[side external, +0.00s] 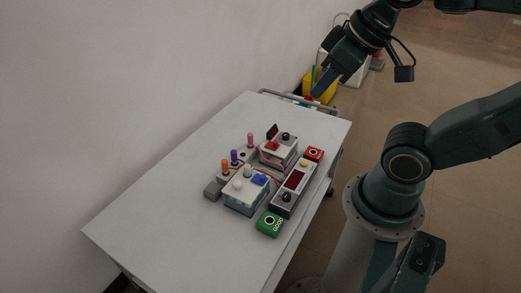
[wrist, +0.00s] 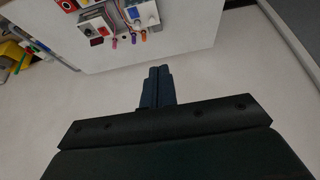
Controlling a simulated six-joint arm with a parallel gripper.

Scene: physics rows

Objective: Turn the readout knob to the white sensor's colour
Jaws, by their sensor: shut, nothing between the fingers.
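In the side view a grey readout unit (side external: 297,179) with a dark red display lies along the right of the device cluster, with a black knob (side external: 286,197) at its near end. A white-topped box (side external: 245,193) beside it carries a blue block and whitish round parts; I cannot tell which part is the white sensor. My gripper (side external: 319,92) is shut and empty, above and beyond the far end of the table, well apart from the devices. In the wrist view its shut fingers (wrist: 159,72) point toward the cluster. The knob's pointer is too small to read.
Pink (side external: 250,139), purple (side external: 234,157) and orange (side external: 225,167) pegs stand at the cluster's left. A green block (side external: 269,224) and a red block (side external: 313,154) flank the readout. A second box (side external: 279,152) has a red block and black knob. The near tabletop (side external: 165,225) is clear.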

